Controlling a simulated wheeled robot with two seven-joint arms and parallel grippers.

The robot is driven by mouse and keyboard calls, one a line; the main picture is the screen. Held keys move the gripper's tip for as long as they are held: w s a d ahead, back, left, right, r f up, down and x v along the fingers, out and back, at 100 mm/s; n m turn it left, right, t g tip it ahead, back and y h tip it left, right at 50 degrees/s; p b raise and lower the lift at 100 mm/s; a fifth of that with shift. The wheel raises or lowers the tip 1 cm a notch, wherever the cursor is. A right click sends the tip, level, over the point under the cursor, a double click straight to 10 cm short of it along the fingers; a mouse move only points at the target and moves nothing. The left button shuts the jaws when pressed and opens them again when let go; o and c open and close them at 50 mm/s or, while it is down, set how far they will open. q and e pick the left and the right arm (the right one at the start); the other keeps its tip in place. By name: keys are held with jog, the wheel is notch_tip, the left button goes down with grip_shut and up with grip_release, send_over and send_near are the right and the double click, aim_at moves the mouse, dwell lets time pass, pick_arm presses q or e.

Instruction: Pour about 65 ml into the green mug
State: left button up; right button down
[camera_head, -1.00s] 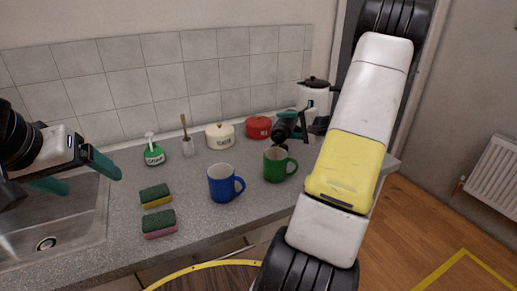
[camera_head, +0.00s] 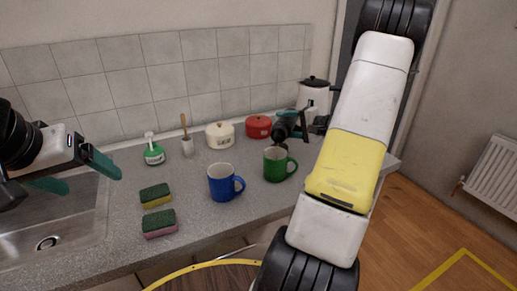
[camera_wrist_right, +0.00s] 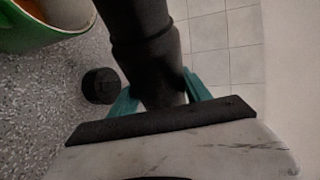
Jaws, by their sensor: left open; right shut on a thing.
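The green mug (camera_head: 274,166) stands upright on the counter, right of the blue mug (camera_head: 222,184). In the right wrist view the green mug (camera_wrist_right: 50,33) shows at the top left corner, with a bit of orange-brown inside. My right gripper (camera_head: 297,121) is shut on a dark bottle (camera_head: 281,131), tilted with its lower end above and just behind the green mug. The dark bottle (camera_wrist_right: 150,45) also shows between the teal fingers in the wrist view. Its mouth and the level in the mug cannot be made out. My left gripper (camera_head: 92,180) is open and empty over the sink.
A small black round piece (camera_wrist_right: 100,85) lies on the counter near the mug. Two sponges (camera_head: 157,210), a soap bottle (camera_head: 153,151), a brush holder (camera_head: 188,146), a cream pot (camera_head: 220,136), a red pot (camera_head: 258,127) and a white kettle (camera_head: 315,97) stand around. The sink (camera_head: 85,240) is at left.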

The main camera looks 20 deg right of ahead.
jog(key=f, duration=0.1)
jog(key=f+m+g, duration=0.1)
jog(key=w, duration=0.1)
jog(key=shift+d+f+m+y, duration=0.3)
jog(key=shift+d+f+m, duration=0.05)
jog(key=shift+f+m, duration=0.05)
jog(key=shift+s+a+r+m+g, duration=0.1)
jog(key=shift+s+r+m+g, duration=0.1)
jog(key=shift+m+g, duration=0.15)
jog(key=shift+f, duration=0.1)
jog(key=shift+g, duration=0.25)
jog(key=shift+m, duration=0.25)
dwell(0.8)
